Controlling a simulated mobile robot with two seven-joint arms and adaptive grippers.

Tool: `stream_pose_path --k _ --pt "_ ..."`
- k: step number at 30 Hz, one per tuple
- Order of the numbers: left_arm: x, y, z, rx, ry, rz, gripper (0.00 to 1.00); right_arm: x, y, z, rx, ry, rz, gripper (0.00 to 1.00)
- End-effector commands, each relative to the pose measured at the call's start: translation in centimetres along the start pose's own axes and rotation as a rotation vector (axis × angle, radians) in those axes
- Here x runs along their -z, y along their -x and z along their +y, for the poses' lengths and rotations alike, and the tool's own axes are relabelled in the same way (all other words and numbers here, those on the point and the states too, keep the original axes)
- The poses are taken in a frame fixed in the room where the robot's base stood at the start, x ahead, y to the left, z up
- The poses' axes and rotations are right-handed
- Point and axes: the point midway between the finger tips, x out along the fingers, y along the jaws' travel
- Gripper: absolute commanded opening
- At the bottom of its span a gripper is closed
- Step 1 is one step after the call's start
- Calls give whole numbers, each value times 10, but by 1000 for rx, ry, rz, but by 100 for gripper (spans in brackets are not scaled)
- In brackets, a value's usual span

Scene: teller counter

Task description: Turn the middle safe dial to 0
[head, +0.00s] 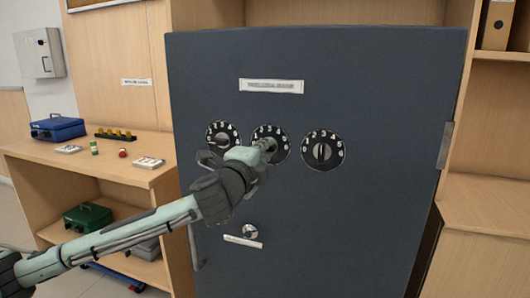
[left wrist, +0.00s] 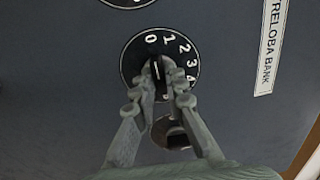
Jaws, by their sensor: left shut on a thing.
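The middle safe dial (head: 270,138) is a round black dial with white numerals on the front of the dark blue-grey safe (head: 340,220). My left gripper (head: 266,146) reaches it from the lower left and covers part of it. In the left wrist view the dial (left wrist: 134,60) shows 0 to 4, with its lower part hidden behind my fingers. There my left gripper (left wrist: 159,82) is shut on the dial's knob. A pale line on the knob points up towards the 0 side; its exact setting is hard to tell. My right gripper is in neither view.
The left dial (head: 222,132) and right dial (head: 323,150) flank the middle one. A wooden counter (head: 115,170) at the left holds a blue cash box (head: 57,129) and small items. The safe's front right of the dials is clear.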

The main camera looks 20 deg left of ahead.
Motion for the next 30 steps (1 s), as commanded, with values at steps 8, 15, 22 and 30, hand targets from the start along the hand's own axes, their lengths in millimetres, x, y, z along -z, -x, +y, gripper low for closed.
stream_pose_path --k 8,15,22,30 --pt "0 0 1 -2 53 -1 0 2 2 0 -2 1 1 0" --pt "0 0 1 -2 56 0 0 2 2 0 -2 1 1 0" --pt "0 0 1 -2 55 0 27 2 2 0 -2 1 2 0" --pt "0 0 0 -1 54 0 33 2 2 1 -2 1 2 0"
